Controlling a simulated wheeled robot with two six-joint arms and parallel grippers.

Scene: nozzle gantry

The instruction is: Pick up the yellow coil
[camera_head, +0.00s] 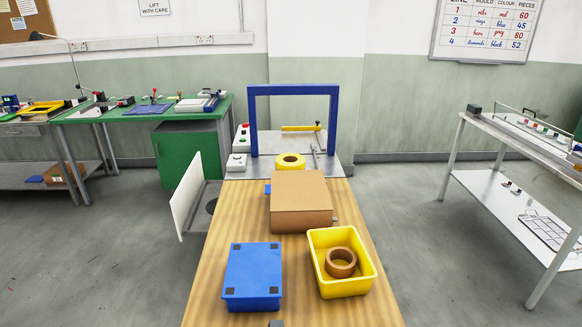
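The yellow coil (290,161) is a thick ring lying flat on the grey metal plate at the far end of the wooden table. It sits under the blue gantry frame, just behind a brown cardboard box (301,196). The box partly hides its near edge.
A blue box (253,274) with dark corner pads and a yellow bin (364,286) holding a brown ring (341,262) stand on the near part of the wooden table (215,255). The blue gantry (253,118) arches over the plate. A metal shelf table (476,124) stands at the right.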

